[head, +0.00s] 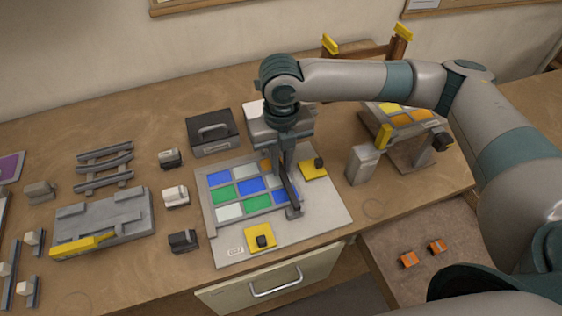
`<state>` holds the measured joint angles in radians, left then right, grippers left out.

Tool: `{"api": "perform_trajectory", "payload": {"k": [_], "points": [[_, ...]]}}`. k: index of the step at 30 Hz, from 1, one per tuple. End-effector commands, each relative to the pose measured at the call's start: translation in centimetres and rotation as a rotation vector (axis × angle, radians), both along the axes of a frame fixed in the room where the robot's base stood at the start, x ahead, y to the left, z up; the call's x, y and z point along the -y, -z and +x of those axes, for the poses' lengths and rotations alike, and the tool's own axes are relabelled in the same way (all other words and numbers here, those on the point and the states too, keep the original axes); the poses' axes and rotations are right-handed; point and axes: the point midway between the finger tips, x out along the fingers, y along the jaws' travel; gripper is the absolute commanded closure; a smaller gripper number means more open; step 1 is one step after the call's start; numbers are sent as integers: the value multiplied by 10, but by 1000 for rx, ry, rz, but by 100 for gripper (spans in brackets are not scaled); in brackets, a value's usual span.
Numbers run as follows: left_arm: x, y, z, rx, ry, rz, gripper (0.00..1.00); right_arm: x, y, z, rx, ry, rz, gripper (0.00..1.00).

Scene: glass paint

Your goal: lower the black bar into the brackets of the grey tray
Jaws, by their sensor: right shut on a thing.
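The grey tray (325,212) lies at the middle of the table and holds a grid of blue, green, white and orange panes (229,193). My right gripper (284,172) points down over the right part of the pane grid. It is shut on the dark bar (291,198), which runs along the right side of the panes. The bar's near end is by a small grey piece (293,212). The gripper hides its far end. I cannot tell whether the bar touches the brackets. My left gripper is not in view.
A black box with a handle (212,132) stands behind the tray. A grey fixture with a yellow bar (105,220) and small blocks are at left. A grey block (361,164) and a tilted stand (405,150) are at right. An open drawer (410,235) holds orange pieces.

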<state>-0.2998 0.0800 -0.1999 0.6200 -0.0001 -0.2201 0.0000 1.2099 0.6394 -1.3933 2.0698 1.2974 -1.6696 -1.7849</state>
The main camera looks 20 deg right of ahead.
Motion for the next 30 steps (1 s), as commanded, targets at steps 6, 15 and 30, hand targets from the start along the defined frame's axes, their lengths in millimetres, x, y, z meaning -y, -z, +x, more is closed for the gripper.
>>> {"api": "perform_trajectory", "payload": {"k": [6, 15, 30], "points": [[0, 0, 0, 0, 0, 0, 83, 0, -1, 0, 1, 0, 0, 100], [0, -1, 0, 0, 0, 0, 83, 0, -1, 0, 1, 0, 0, 100], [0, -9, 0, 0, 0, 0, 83, 0, -2, 0, 1, 0, 0, 100]]}}
